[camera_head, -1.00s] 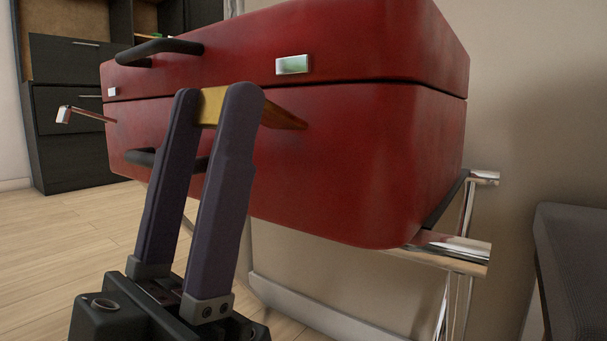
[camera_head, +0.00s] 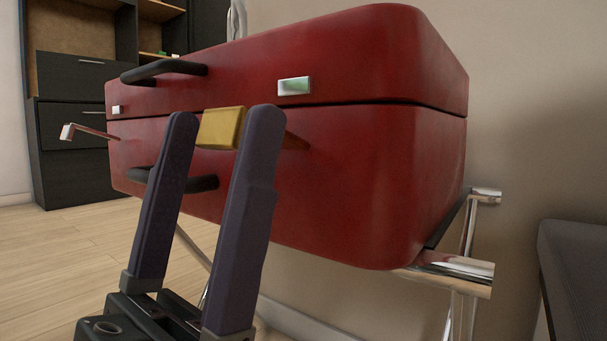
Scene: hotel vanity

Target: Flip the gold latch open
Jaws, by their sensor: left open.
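The gold latch (camera_head: 221,128) stands out from the front of the red suitcase (camera_head: 370,165) on a thin arm. Its gold end is in the gap between the fingertips of my left gripper (camera_head: 223,118). The gripper is open, with a dark finger on either side of the latch. The right finger hides part of the latch's arm. A small gap shows by the left finger; contact at the right finger is unclear. A silver catch plate (camera_head: 294,86) sits on the lid above, to the right. My right gripper is not in view.
A silver latch (camera_head: 67,132) juts out at the suitcase's left. Black handles (camera_head: 165,70) are on the front. The suitcase rests on a chrome stand (camera_head: 455,265). A grey seat (camera_head: 575,270) is at the right, a dark cabinet (camera_head: 80,110) behind left.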

